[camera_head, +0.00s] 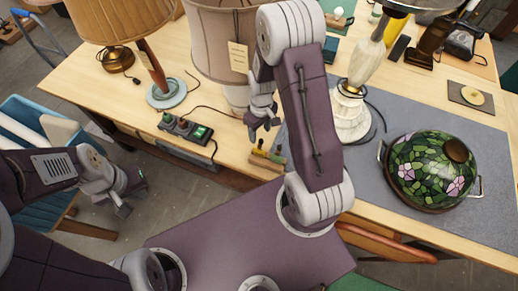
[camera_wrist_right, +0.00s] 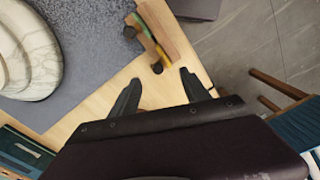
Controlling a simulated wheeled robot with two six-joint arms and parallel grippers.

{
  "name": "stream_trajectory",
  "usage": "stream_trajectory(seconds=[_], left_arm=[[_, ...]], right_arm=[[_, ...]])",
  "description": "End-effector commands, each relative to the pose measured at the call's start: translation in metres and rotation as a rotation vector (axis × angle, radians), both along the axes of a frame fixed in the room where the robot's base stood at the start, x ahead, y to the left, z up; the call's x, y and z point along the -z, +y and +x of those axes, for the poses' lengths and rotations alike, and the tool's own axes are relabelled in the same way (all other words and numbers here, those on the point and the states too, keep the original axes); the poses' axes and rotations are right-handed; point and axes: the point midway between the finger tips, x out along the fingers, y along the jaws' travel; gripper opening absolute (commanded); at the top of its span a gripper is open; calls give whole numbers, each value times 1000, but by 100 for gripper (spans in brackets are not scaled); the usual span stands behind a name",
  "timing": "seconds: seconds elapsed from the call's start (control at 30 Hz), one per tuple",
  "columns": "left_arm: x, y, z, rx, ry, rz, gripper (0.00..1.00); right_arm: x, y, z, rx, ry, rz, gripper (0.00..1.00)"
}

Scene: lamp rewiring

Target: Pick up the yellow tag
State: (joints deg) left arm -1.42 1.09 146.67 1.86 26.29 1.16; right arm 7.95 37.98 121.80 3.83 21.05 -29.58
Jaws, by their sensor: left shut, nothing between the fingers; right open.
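A pale yellow tag (camera_head: 238,57) with faint writing hangs against the side of the large beige lampshade (camera_head: 208,42) in the head view. It is not visible in the right wrist view. My right gripper (camera_head: 262,122) is below and slightly right of the tag in the head view, over the table's front edge. In the right wrist view its two fingers (camera_wrist_right: 161,94) are apart with bare wood between them. My left gripper (camera_head: 127,198) is shut and empty, low at the left, off the table near the blue chair.
A wooden block with coloured handles (camera_wrist_right: 154,36) lies near the right fingertips at the table edge. A power strip (camera_head: 185,126) with cords lies left of it. A marble lamp base (camera_head: 350,112) and a stained-glass shade (camera_head: 433,170) stand on the grey mat (camera_head: 365,176).

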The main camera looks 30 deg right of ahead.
Motion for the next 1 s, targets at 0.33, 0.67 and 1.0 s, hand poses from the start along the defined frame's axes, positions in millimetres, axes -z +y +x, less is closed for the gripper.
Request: stream_trajectory(seconds=[0.33, 0.67, 1.0], left_arm=[[-15, 0, 0, 0, 0, 0, 0], [-20, 0, 0, 0, 0, 0, 0], [-20, 0, 0, 0, 0, 0, 0]], right_arm=[[25, -2, -6, 1, 5, 0, 55], [63, -3, -6, 1, -2, 0, 55], [62, -3, -6, 1, -2, 0, 0]])
